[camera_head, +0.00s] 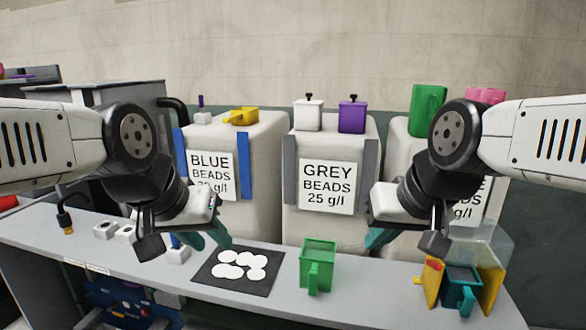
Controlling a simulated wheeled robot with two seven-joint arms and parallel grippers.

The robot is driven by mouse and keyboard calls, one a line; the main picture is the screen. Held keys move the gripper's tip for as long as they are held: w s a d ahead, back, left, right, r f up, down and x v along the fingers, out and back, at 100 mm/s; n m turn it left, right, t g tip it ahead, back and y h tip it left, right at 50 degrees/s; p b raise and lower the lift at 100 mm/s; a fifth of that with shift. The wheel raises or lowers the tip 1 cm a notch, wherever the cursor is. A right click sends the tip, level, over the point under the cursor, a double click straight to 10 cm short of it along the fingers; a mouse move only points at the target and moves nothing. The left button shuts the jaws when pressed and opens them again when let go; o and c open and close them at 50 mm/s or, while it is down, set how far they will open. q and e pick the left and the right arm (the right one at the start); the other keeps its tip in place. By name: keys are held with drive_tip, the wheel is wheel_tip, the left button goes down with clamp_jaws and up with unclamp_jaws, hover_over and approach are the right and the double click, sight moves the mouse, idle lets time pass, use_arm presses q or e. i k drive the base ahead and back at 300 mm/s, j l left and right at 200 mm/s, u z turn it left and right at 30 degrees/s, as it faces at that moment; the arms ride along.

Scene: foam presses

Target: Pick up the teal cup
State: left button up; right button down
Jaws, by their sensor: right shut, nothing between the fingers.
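The teal cup (459,291) sits at the lower right of the head view, inside a yellow stand with a clear hood at the right end of the bench. Its handle faces me. My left gripper (206,238) is above the bench by the black mat, with its teal fingertips apart and nothing between them. It is far to the left of the cup. My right gripper (378,239) hangs in front of the grey beads container, up and left of the teal cup. It is shut and empty, and clear of the cup.
A black mat (226,283) holds several white discs. The yellow stand (493,283) surrounds the teal cup. Large bead containers (262,190) line the back.

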sight(460, 284)
drive_tip(key=j+z, duration=0.15)
drive_tip(key=z, duration=2.05)
drive_tip(key=i+j, duration=0.05)
drive_tip(key=j, duration=0.05)
